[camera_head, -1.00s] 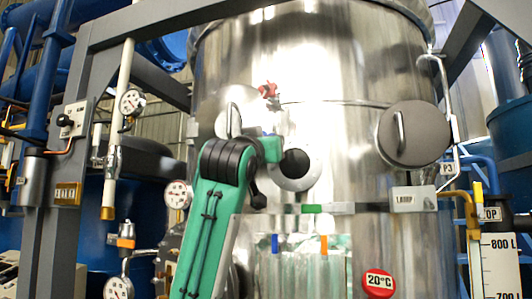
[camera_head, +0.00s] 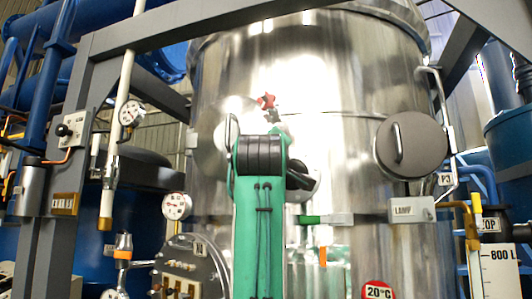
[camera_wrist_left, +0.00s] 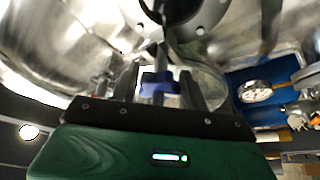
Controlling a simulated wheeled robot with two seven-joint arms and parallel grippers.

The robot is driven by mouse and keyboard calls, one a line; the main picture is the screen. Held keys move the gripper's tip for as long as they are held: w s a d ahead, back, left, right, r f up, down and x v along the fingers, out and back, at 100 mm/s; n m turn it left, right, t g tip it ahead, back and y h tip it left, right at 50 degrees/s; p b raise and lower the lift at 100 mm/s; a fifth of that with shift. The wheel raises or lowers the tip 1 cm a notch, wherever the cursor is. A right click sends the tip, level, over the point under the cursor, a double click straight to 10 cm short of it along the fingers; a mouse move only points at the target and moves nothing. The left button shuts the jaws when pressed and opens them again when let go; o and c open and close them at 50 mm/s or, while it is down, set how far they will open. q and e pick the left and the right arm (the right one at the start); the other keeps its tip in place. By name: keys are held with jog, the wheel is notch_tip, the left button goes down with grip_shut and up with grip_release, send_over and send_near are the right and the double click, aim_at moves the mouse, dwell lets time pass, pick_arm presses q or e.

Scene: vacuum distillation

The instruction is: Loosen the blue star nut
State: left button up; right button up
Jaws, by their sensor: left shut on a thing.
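The blue star nut (camera_wrist_left: 158,86) sits on a dark threaded rod in the left wrist view, below a round dark flange opening in the shiny steel vessel. My left gripper (camera_wrist_left: 160,92) has its two dark fingers on either side of the nut and is shut on it. In the head view my green and black left arm rises at the middle, in front of the vessel (camera_head: 345,90). The arm hides the left gripper and the nut there. My right gripper is not in view.
A red knob (camera_head: 267,101) is just above the arm. A round grey hatch (camera_head: 411,145) and a LAMP box (camera_head: 411,209) are on the right. A gauge (camera_head: 177,206) and a round panel (camera_head: 188,268) stand left of the arm. Grey frame beams surround the vessel.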

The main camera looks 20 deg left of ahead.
pick_arm(q)
jog(key=shift+w+f+n+g, duration=0.1)
jog(key=shift+f+n+g, duration=0.15)
jog(key=shift+n, duration=0.25)
jog(key=o, duration=1)
jog(key=shift+r, duration=0.2)
jog(key=b+v, duration=0.5)
jog(key=v, duration=0.9)
jog(key=shift+w+d+f, duration=0.1)
jog(key=shift+d+f, duration=0.05)
jog(key=shift+f, duration=0.05)
